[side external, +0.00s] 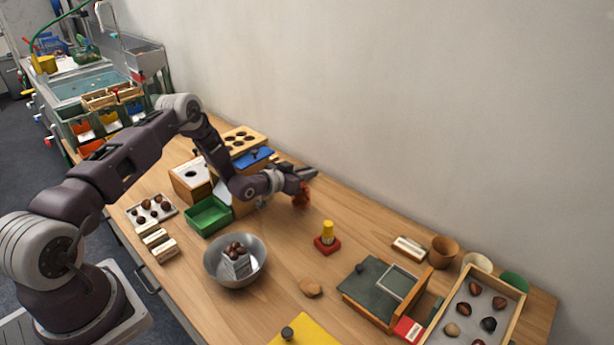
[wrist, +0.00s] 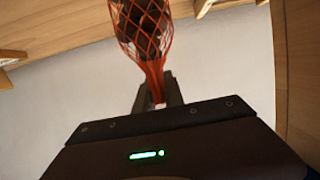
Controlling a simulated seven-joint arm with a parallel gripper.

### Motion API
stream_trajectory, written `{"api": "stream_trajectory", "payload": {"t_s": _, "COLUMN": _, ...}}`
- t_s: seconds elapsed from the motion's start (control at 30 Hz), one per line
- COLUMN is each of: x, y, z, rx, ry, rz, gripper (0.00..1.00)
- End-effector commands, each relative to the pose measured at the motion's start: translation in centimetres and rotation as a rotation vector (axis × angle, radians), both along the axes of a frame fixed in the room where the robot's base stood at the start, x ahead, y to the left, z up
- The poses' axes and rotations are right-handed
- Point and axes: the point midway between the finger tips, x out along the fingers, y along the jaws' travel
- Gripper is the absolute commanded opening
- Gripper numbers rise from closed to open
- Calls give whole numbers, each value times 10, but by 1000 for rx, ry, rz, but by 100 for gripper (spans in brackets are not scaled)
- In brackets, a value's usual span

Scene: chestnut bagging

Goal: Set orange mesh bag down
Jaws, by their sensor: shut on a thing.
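The orange mesh bag (side external: 301,197) hangs from my gripper (side external: 306,174) near the back of the table, beside the wall. In the side view it is small, and I cannot tell whether its bottom touches the table. In the wrist view the orange mesh bag (wrist: 143,35) holds dark brown chestnuts, and its gathered neck runs down to my gripper (wrist: 158,95). The fingers are shut on that neck. The far end of the bag is cut off by the top edge of the wrist view.
A red block with a yellow knob (side external: 327,238) stands in front of the bag. A metal bowl (side external: 222,281), a green tray (side external: 207,217) and a wooden box with a dark lid (side external: 366,285) stand around. A blue-lidded box (side external: 254,160) is behind my wrist. Bare wood lies right of the bag.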

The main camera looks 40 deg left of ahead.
Motion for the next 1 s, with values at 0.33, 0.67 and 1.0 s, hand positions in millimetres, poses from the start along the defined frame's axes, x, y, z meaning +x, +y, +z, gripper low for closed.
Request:
{"api": "stream_trajectory", "payload": {"t_s": 0.33, "x": 0, "y": 0, "z": -11, "rx": 0, "ry": -3, "rz": 0, "gripper": 0}}
{"api": "stream_trajectory", "payload": {"t_s": 0.67, "x": 0, "y": 0, "z": -13, "rx": 0, "ry": -1, "rz": 1, "gripper": 35}}
{"api": "stream_trajectory", "payload": {"t_s": 1.0, "x": -18, "y": 1, "z": -6, "rx": -1, "ry": 2, "rz": 1, "gripper": 35}}
